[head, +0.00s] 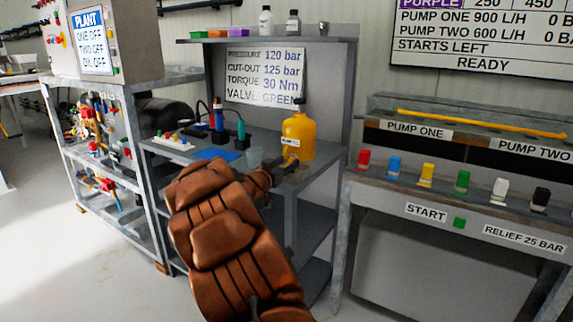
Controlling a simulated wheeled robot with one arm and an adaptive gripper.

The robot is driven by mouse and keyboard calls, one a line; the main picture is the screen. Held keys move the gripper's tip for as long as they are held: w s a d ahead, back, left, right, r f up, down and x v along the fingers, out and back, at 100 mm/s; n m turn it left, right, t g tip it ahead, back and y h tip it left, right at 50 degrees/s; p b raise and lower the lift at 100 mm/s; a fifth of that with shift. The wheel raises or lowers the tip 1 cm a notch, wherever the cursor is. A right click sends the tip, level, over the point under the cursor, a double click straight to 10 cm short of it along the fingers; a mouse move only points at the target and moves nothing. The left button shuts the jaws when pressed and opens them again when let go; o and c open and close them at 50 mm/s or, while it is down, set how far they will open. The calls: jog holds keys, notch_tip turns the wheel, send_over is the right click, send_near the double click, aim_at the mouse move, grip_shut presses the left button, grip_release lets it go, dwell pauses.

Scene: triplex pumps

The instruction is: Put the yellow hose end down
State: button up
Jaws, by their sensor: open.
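My gripper (285,168) is at the end of my brown arm, in the middle of the head view. It is open, and its fingers are small and partly hidden by my arm. It is just in front of and below a yellow jug (298,137) on the grey workbench (180,152); I cannot tell whether it touches the jug. A long yellow hose-like piece (480,124) lies along the pump bench at the right, well away from my gripper. I cannot make out a separate yellow hose end.
The pump bench (470,190) at the right carries several coloured blocks. A crowded shelf rack (138,150) stands at the left. Open floor (60,260) shows at lower left.

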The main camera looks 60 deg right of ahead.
jog(key=shift+r, duration=0.1)
jog(key=shift+r, duration=0.6)
jog(key=a+p, duration=0.1)
jog(key=a, duration=1.1)
jog(key=shift+s+p, duration=0.4)
jog(key=shift+s, duration=0.05)
